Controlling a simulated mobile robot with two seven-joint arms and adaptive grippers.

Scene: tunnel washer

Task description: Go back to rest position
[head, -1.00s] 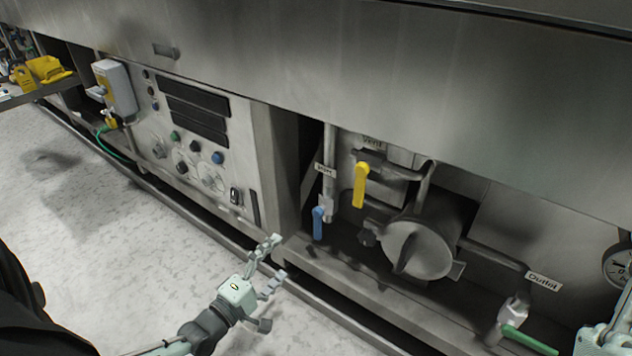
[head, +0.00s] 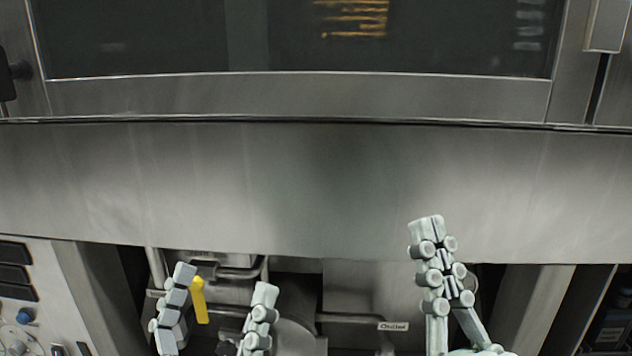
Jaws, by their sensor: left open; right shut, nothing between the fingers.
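My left gripper (head: 222,283) is at the lower left of the head view. Its two fingers are spread wide apart with nothing between them. My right gripper (head: 427,222) is at the lower right, its fingers pointing up with the tips together and nothing held. Both grippers appear in front of the tunnel washer's lower front, and neither is seen touching it. Both arms are mostly below the picture's edge.
The washer's steel panel (head: 300,180) spans the view, below a dark window (head: 300,35). In the recess below are a yellow valve handle (head: 199,300), partly behind my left gripper, pipes and an "Outlet" label (head: 393,326). A control panel (head: 40,318) is at the lower left.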

